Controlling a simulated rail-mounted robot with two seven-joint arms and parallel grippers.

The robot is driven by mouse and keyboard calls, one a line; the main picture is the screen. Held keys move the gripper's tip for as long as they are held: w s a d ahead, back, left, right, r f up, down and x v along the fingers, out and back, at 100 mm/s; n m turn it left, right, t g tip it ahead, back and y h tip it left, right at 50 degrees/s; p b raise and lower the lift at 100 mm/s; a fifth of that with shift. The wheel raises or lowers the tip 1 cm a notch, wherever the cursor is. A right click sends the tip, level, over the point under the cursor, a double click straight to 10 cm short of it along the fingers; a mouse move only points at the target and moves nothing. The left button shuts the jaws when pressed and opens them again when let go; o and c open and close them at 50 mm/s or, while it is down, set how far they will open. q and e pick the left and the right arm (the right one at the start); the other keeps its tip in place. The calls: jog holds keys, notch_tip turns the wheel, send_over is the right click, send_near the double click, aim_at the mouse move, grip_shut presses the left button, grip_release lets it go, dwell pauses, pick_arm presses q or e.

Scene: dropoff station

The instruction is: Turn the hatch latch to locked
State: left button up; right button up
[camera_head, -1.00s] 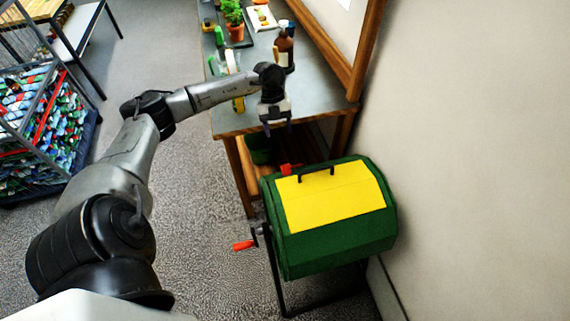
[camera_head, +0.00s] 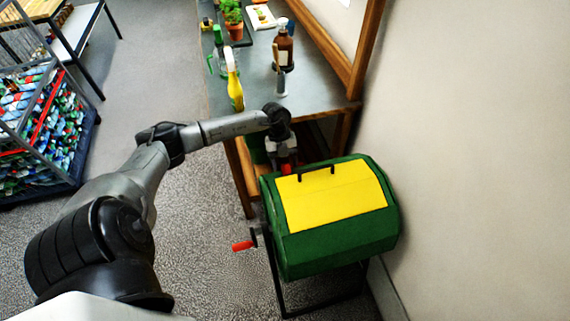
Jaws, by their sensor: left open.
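A green drum (camera_head: 345,244) on a dark stand has a yellow hatch (camera_head: 335,195) on top with a dark handle (camera_head: 317,173) near its far edge. A red latch (camera_head: 285,168) shows at the drum's far left edge, partly hidden by my gripper. My left gripper (camera_head: 287,163) is at the latch, pointing down, with its jaws open. I cannot tell whether the fingers touch the latch. My right gripper is not in view.
A crank with a red handle (camera_head: 242,246) sticks out from the drum's left side. Behind stands a table (camera_head: 260,105) with a yellow spray bottle (camera_head: 234,88), a brown bottle (camera_head: 284,48) and a potted plant (camera_head: 234,20). A wall is close on the right.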

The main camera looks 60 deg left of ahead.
pick_arm(q)
jog(key=shift+d+f, duration=0.15)
jog(key=shift+f, duration=0.25)
jog(key=shift+c, duration=0.2)
jog(key=c, duration=0.9)
